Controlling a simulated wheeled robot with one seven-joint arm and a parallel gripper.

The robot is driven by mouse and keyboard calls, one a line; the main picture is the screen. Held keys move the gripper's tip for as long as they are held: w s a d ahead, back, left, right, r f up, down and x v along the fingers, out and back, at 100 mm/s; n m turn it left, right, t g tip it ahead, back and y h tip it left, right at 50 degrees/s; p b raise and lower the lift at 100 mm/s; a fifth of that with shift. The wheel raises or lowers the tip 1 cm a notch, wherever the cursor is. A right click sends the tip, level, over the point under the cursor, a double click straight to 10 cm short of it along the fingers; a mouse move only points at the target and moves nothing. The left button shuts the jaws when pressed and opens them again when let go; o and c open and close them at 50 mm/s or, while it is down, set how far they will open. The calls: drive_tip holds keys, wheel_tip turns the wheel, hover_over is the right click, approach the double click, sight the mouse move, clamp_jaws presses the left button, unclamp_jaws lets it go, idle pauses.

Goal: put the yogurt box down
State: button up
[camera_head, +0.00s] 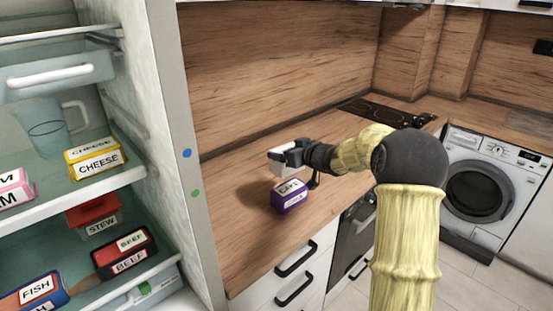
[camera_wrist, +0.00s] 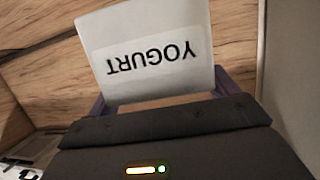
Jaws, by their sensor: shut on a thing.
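My gripper (camera_head: 297,155) is shut on the yogurt box (camera_head: 280,158) over the wooden counter (camera_head: 240,188). In the wrist view the yogurt box (camera_wrist: 150,40) is a pale white box, its YOGURT label upside down, between the purplish fingers of my gripper (camera_wrist: 160,95). In the head view the box is small and partly covered by the gripper, and its underside cannot be judged clearly. It appears held above the counter, apart from it.
A purple box (camera_head: 291,196) stands on the counter just below my gripper. A black hob (camera_head: 385,112) is set farther back. The open fridge (camera_head: 150,130) at left holds several labelled boxes. Counter on the near left of the purple box is clear.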

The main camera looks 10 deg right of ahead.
drive_tip(key=s+d+r+m+t+h+p, duration=0.1)
drive_tip(key=s+d+r+m+h, duration=0.2)
drive_tip(key=r, duration=0.6)
drive_tip(key=s+d+r+m+h+p, duration=0.1)
drive_tip(key=d+r+h+p, duration=0.1)
drive_tip(key=d+r, duration=0.45)
drive_tip(key=s+d+r+m+t+h+p, duration=0.1)
drive_tip(key=d+r+m+h, duration=0.2)
drive_tip(key=r, duration=0.7)
drive_tip(key=s+a+r+m+h+p, duration=0.1)
drive_tip(key=s+r+p, duration=0.6)
drive_tip(key=s+r, duration=1.8)
drive_tip(key=shift+a+m+g+h, duration=0.25)
drive_tip(key=shift+m+g+h, duration=0.15)
drive_tip(key=shift+h, duration=0.5)
drive_tip(key=shift+s, duration=0.1)
